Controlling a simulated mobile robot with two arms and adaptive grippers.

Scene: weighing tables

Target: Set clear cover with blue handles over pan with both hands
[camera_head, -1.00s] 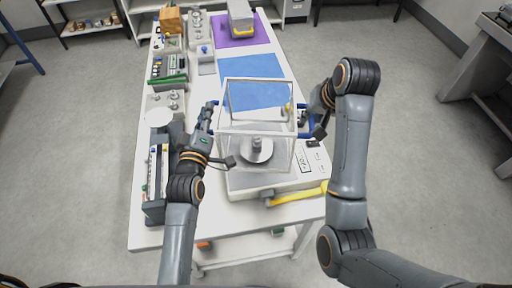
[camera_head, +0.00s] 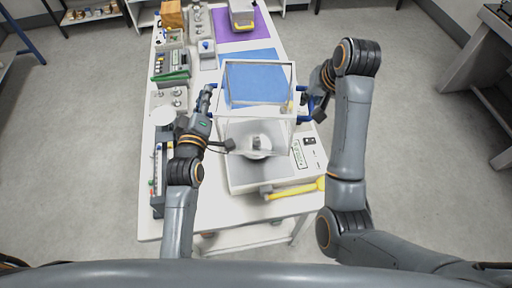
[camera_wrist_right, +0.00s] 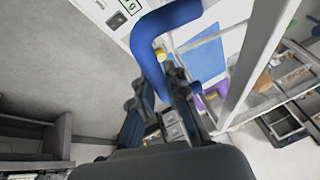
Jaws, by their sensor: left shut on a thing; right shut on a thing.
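The clear cover (camera_head: 257,119) is a see-through box with pale edges and a blue handle on each side. It is held up over the balance (camera_head: 240,180), apparently clear of it. The round metal pan (camera_head: 262,154) shows through and below the cover's front, with a small grey weight (camera_head: 257,141) on it. My left gripper (camera_head: 208,103) is shut on the left blue handle (camera_head: 211,88). My right gripper (camera_head: 313,98) is shut on the right blue handle (camera_head: 304,104); the right wrist view shows this handle (camera_wrist_right: 148,42) at the fingers. The cover's exact height is unclear.
Instruments and a green-edged rack (camera_head: 171,67) line the table's left side. A blue mat (camera_head: 240,62) and a purple mat (camera_head: 229,28) lie behind.

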